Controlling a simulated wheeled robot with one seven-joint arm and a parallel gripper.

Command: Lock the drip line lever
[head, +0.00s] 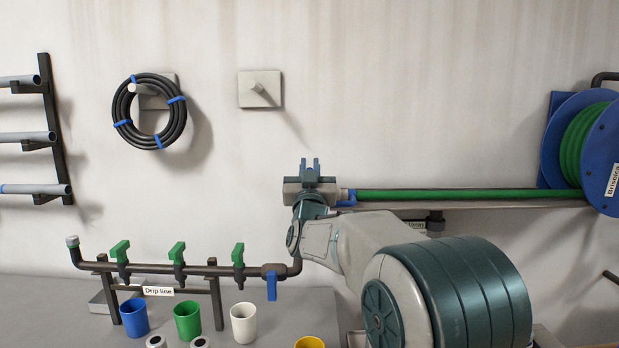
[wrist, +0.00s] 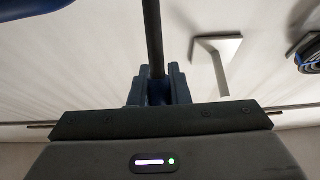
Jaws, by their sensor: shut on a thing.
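The drip line manifold (head: 205,271) is a dark pipe on a stand at lower left, with a "Drip line" label (head: 158,291). Several levers sit on it: green ones pointing up, such as the green lever (head: 239,254), and a blue lever (head: 271,288) hanging down at its right end. My gripper (head: 310,163) is above and right of the manifold, fingers up, apart from the levers. In the wrist view my gripper (wrist: 157,80) is shut on a thin dark rod (wrist: 152,35) that runs out of the top of the picture. I cannot tell what the rod belongs to.
A wall peg (head: 259,89) and a black hose coil (head: 150,110) hang at upper left. A green hose (head: 460,195) runs right along a shelf to a blue reel (head: 603,150). Blue, green and white cups (head: 243,323) stand in front of the manifold; a yellow cup (head: 309,343) is lower right.

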